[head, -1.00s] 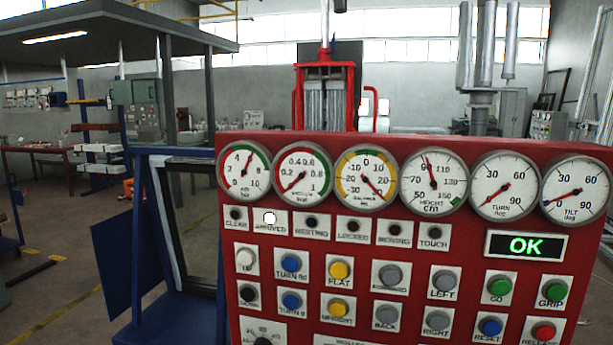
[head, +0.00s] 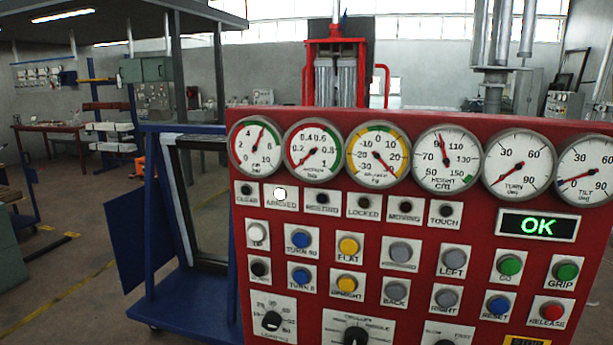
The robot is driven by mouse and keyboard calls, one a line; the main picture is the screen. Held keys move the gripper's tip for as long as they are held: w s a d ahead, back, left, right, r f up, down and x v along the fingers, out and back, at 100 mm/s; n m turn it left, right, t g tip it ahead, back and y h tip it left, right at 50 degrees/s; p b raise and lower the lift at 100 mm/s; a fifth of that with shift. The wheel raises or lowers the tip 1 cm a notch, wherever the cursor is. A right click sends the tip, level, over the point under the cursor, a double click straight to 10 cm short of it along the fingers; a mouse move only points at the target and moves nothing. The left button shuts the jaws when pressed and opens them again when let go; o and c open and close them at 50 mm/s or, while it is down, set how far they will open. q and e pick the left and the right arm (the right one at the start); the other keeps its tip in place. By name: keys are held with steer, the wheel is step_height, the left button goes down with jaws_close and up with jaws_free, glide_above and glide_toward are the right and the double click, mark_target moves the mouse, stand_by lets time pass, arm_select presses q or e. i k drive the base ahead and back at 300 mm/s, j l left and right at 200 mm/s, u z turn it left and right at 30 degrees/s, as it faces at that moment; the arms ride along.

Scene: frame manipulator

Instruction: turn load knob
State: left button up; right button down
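A red control panel (head: 400,230) fills the right half of the head view. A black rotary knob (head: 271,321) on a white scale plate sits at its lower left; its label looks like "LOAD" plus more letters, too blurred to be sure. A second black knob (head: 355,338) sits lower in the middle, cut by the bottom edge. A third knob (head: 445,343) barely shows to its right. The display (head: 538,226) reads OK in green. The lamp over "ARRIVED" (head: 280,193) is lit white. Neither gripper is in view.
Several round gauges (head: 319,153) line the panel's top. Rows of coloured buttons (head: 348,247) lie between gauges and knobs. A blue wheeled frame (head: 190,290) stands left of the panel. A red lifting machine (head: 338,70) stands behind it. Open floor (head: 70,280) lies at the left.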

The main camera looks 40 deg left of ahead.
mark_target(271, 321)
steer(key=u, duration=1.35)
